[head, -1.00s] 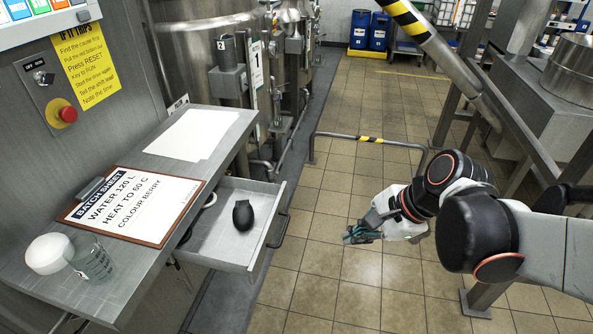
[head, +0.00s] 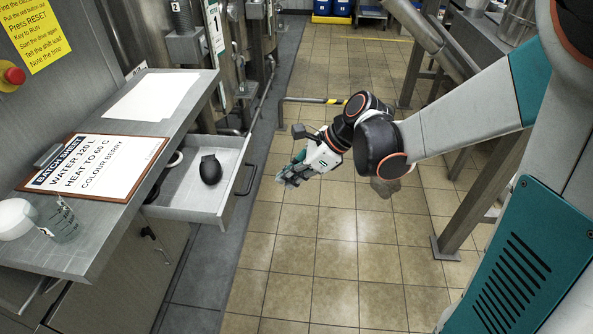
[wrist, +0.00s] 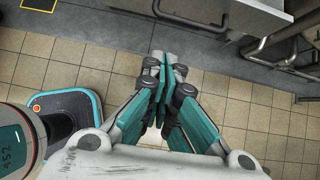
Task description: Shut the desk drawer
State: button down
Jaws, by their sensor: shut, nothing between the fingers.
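The desk drawer (head: 208,212) is pulled out of the metal desk (head: 92,232). It has a dark bar handle (head: 247,166) on its front. A dark bulb-shaped object (head: 210,169) lies inside, with a pale ring-shaped thing partly hidden under the desktop. My gripper (head: 290,177) is to the right of the drawer front, apart from it. In the wrist view my gripper (wrist: 165,70) has its fingers together with nothing between them. The drawer handle (wrist: 190,20) also shows near the top of the wrist view.
On the desktop are a clipboard batch sheet (head: 98,165), a blank white sheet (head: 152,96), a beaker (head: 58,220) and a white round object (head: 15,218). A low rail (head: 312,101) stands behind my gripper. Tiled floor (head: 290,260) is open in front.

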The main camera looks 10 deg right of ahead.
jog(key=w+a+f+b, duration=0.2)
jog(key=a+f, duration=0.2)
jog(key=a, duration=0.2)
jog(key=shift+w+a, duration=0.1)
send_near(176, 186)
jog(key=x, duration=0.5)
jog(key=shift+a+f, duration=0.15)
jog(key=shift+f, duration=0.05)
dwell(0.6)
